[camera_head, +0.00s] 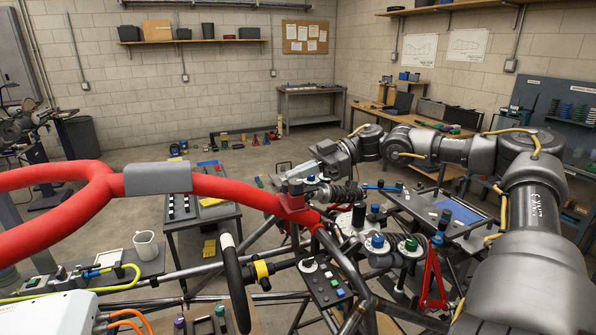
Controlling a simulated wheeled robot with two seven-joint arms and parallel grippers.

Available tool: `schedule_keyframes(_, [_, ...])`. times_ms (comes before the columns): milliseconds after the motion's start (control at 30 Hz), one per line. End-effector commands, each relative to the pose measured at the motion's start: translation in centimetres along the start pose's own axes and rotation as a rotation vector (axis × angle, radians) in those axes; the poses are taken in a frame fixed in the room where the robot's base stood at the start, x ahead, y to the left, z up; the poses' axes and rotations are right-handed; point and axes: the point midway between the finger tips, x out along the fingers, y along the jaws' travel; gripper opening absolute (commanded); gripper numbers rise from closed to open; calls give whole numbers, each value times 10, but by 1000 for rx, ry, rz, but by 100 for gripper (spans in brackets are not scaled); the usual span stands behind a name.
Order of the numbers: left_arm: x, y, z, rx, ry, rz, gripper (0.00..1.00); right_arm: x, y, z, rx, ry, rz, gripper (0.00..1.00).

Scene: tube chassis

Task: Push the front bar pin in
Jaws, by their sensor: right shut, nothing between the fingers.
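The red front bar (243,191) curves in from the left and ends at a bracket (296,205) on the dark tube chassis (345,270). A grey pad (158,179) is wrapped around the bar. My right gripper (292,186) reaches in from the right, shut and empty, close above the bracket at the bar's end. A small blue knob (311,179) shows beside the gripper; I cannot tell whether it is the pin. Contact between the fingertips and the pin cannot be made out. My left gripper is out of view.
A coil-over shock (343,193) lies just right of the bracket. A black steering wheel (235,284) and a small button panel (324,282) stand nearer. A cart (203,219) is behind the bar, and a red stand (432,282) is at the right.

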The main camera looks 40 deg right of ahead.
Motion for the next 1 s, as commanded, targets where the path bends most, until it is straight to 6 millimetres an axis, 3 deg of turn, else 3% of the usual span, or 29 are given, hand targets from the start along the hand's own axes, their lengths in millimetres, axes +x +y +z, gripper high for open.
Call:
schedule_keyframes(33, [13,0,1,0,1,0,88,4,0,14,1,0,-1,0])
schedule_keyframes(67, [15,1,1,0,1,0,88,4,0,16,1,0,-1,0])
schedule_keyframes(467, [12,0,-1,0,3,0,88,4,-1,16,8,-4,-3,0])
schedule_keyframes(633, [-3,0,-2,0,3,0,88,-3,-2,-1,6,-2,1,0])
schedule_keyframes(800, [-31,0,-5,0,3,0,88,-16,-4,-35,-3,2,13,0])
schedule_keyframes(867, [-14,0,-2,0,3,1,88,-24,-2,-23,-4,3,19,0])
schedule_keyframes(1000, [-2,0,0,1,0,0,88,-48,-3,-23,-7,4,19,0])
